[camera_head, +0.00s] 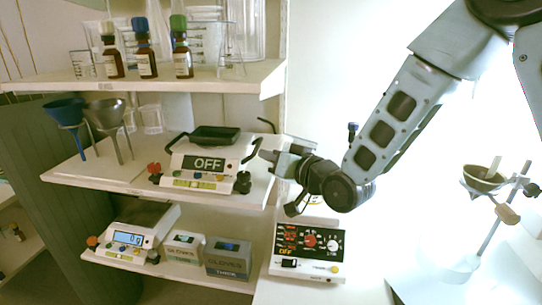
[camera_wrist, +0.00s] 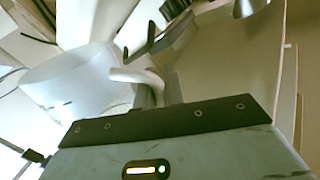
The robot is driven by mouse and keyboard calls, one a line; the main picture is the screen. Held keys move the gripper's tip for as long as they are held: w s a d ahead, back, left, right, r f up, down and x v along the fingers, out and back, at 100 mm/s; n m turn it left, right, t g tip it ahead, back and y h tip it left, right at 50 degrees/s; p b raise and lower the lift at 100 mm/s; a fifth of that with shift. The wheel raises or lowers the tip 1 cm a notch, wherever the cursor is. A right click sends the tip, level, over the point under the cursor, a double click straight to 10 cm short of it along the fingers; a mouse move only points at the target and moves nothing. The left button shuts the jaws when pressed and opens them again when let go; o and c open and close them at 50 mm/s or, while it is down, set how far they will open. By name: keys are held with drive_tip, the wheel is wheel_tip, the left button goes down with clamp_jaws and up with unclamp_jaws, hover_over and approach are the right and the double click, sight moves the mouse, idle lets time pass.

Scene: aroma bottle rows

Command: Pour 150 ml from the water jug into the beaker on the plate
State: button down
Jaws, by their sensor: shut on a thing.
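My gripper (camera_head: 285,160) is at the right end of the middle shelf, right of the balance. In the wrist view, its fingers (camera_wrist: 159,92) are shut on the pale curved handle (camera_wrist: 137,75) of a whitish, translucent vessel (camera_wrist: 70,80), which looks like the water jug. The jug lies to the left of the fingers and looks tilted in that view; its water level cannot be told. In the head view I cannot make the jug out behind my wrist and the glare. A hot plate's control panel (camera_head: 308,250) shows below my wrist. No beaker on its plate can be made out.
A balance reading OFF (camera_head: 207,165) stands close left of my gripper. Funnels (camera_head: 104,115) are further left, with brown bottles (camera_head: 147,62) and glassware above. A lower balance (camera_head: 128,240) and glove boxes (camera_head: 228,258) sit below. A stand with a bowl (camera_head: 484,180) is at right.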

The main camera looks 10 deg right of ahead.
sight(281, 144)
drive_tip(key=shift+w+d+r+m+p, duration=0.45)
drive_tip(key=shift+w+d+m+p, duration=0.3)
drive_tip(key=shift+p, duration=1.05)
idle(0.8)
drive_tip(key=shift+w+d+r+m+g+p, duration=0.35)
drive_tip(key=shift+m+p, duration=0.5)
drive_tip(key=shift+p, duration=0.65)
idle(0.6)
drive_tip(key=shift+f+b, duration=0.25)
drive_tip(key=shift+b, duration=0.2)
drive_tip(key=shift+r, duration=0.1)
idle(0.5)
drive_tip(key=shift+w+d+r+m+p, duration=0.2)
drive_tip(key=shift+m+p, duration=0.2)
drive_tip(key=shift+p, duration=0.05)
idle(1.8)
